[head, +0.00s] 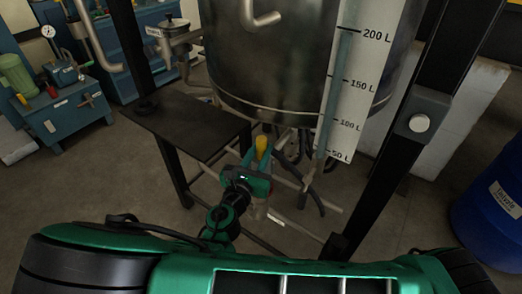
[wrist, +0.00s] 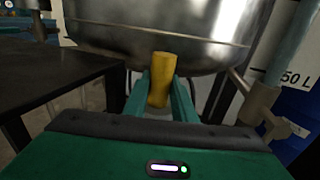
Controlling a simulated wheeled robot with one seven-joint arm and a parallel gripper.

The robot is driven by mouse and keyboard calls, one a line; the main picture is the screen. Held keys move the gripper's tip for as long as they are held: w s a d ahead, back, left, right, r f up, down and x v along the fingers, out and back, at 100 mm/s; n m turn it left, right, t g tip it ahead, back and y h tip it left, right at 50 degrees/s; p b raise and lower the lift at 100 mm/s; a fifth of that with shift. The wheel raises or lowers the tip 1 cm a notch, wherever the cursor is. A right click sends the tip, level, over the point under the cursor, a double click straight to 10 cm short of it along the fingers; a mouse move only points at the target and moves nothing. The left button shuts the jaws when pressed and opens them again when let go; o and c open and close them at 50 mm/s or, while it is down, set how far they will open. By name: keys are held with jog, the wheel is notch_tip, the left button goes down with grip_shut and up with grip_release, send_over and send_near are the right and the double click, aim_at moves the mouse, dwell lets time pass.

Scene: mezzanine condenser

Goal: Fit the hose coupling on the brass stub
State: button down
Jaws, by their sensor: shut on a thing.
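My gripper (head: 263,155) reaches out low below the steel tank. In the wrist view its two green fingers (wrist: 160,88) are closed on the sides of a yellow cylinder, which I take to be the hose coupling (wrist: 160,68). The coupling stands nearly upright, and its top rises past the fingertips. In the head view the coupling (head: 262,143) shows just under the tank's lower edge. I cannot make out a separate brass stub in either view.
The steel tank (head: 275,60) hangs above and behind my gripper. Dark hoses (head: 310,190) and pipes lie just right. A dark table (head: 185,122) stands left, a black post (head: 410,120) right. A blue drum (head: 490,205) is far right. Open floor lies at lower left.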

jog(key=shift+f, duration=3.25)
dwell(0.6)
jog(key=c, duration=1.4)
grip_release()
jog(key=v, duration=1)
jog(key=shift+s+a, duration=0.1)
jog(key=shift+s, duration=0.2)
